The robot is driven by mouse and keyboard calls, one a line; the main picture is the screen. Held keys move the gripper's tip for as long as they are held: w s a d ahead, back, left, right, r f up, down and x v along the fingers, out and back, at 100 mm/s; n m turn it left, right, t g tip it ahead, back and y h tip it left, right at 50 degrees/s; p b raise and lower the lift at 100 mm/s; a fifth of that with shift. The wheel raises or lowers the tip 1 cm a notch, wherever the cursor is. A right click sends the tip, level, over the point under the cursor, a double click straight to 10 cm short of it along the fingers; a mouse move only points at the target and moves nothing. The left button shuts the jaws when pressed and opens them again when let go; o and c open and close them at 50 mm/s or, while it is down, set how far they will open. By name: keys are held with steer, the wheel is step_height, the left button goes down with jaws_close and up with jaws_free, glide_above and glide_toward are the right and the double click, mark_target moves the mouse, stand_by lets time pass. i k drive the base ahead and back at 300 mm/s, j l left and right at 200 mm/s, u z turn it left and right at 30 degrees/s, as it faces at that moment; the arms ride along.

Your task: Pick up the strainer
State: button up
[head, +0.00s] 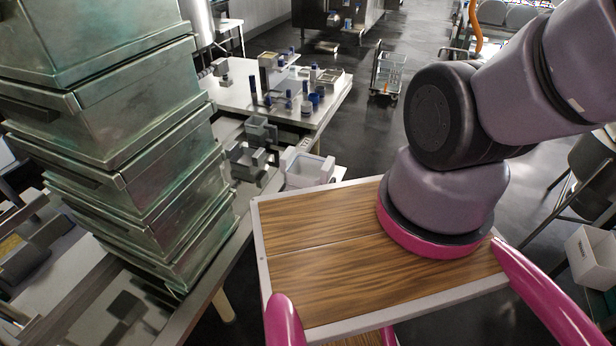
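I cannot make out a strainer for certain in the head view; if it is here, it is too small to tell or hidden. My arm rises from its pink-ringed base on a wood-topped platform and runs out of the picture at the upper right. My gripper is outside the view, so its state and anything in it do not show.
Tall stacked green metal bins (130,130) fill the left. Behind them, a light worktable (235,92) holds several small blue and grey items. A white open box (306,170) is near its front. A wire cart (388,72) stands on the dark, mostly clear floor (365,125).

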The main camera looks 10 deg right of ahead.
mark_target(244, 160)
steer(key=i+l+u, duration=0.2)
steer(key=l+u, duration=0.15)
steer(key=i+l+u, duration=0.15)
steer(key=l+u, duration=0.15)
